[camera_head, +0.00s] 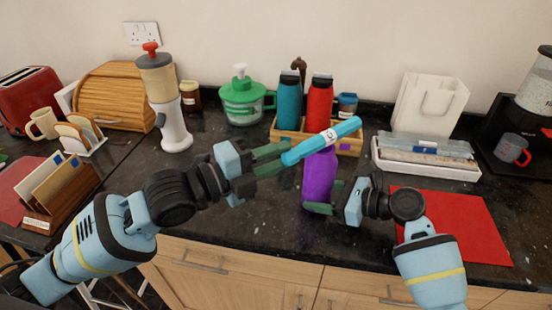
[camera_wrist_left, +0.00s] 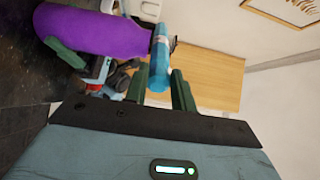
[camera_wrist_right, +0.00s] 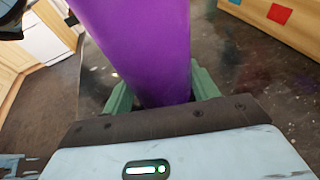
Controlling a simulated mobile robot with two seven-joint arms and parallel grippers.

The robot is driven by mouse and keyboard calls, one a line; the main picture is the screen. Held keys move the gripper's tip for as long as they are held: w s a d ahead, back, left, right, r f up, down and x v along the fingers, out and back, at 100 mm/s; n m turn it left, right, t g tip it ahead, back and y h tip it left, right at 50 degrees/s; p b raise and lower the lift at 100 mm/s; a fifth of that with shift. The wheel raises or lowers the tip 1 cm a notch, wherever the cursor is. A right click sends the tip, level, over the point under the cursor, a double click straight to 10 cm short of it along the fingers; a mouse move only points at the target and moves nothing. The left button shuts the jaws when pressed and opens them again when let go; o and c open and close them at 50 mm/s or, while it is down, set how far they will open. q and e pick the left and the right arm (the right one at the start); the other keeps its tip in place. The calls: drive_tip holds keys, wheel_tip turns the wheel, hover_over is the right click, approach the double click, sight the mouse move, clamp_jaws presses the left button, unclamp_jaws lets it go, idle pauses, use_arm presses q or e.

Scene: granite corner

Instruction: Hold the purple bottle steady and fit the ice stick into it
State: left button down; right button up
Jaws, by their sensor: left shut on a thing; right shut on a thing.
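The purple bottle (camera_head: 318,182) stands roughly upright near the counter's front, and it also shows in the left wrist view (camera_wrist_left: 95,33) and the right wrist view (camera_wrist_right: 140,45). My right gripper (camera_head: 319,207) is shut around its lower body. My left gripper (camera_head: 283,158) is shut on the blue ice stick (camera_head: 340,133), which has a white label band. The stick lies slanted, right end higher, across the bottle's top in the head view. In the left wrist view the stick (camera_wrist_left: 160,65) is beside the bottle's top end. The bottle's mouth is hidden in the head view, and I cannot tell if they touch.
Behind the bottle, a wooden caddy (camera_head: 348,144) holds a teal bottle (camera_head: 289,101) and a red bottle (camera_head: 319,103). A white tray (camera_head: 425,166) with packets is to the right. A red mat (camera_head: 465,225) lies at front right. Dark counter is clear at left of centre.

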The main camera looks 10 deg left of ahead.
use_arm(q)
drive_tip(key=shift+f, duration=0.25)
drive_tip(key=c, duration=1.2)
unclamp_jaws()
drive_tip(key=shift+f, duration=0.1)
drive_tip(key=shift+o, duration=0.2)
drive_tip(key=v, duration=1.2)
